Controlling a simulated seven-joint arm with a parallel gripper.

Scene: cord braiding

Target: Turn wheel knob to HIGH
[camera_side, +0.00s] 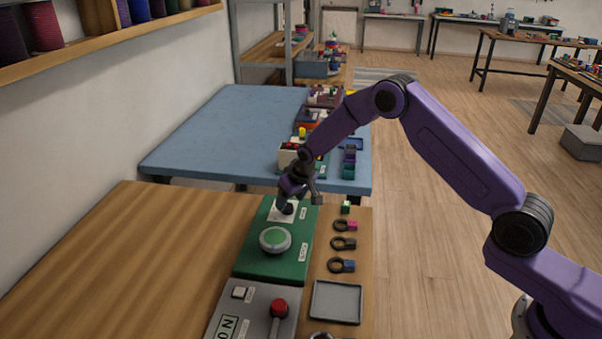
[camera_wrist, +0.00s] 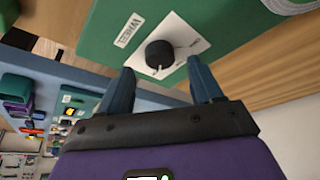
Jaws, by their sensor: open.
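In the side view the knob (camera_side: 288,209) is small and partly covered by my gripper. My gripper (camera_wrist: 162,80) is open, with its two fingers apart and the knob showing between and just beyond the tips in the wrist view. I cannot tell whether either finger touches the knob. The small setting marks are too blurred to read, so the pointer's setting is unclear. My gripper (camera_side: 293,196) is over the far end of the green panel (camera_side: 256,262).
A grey panel (camera_side: 254,300) with a red-topped lever (camera_side: 279,307) is nearer. Several dark rings and a grey tray (camera_side: 336,302) lie to the right. A blue table (camera_side: 230,125) stands behind.

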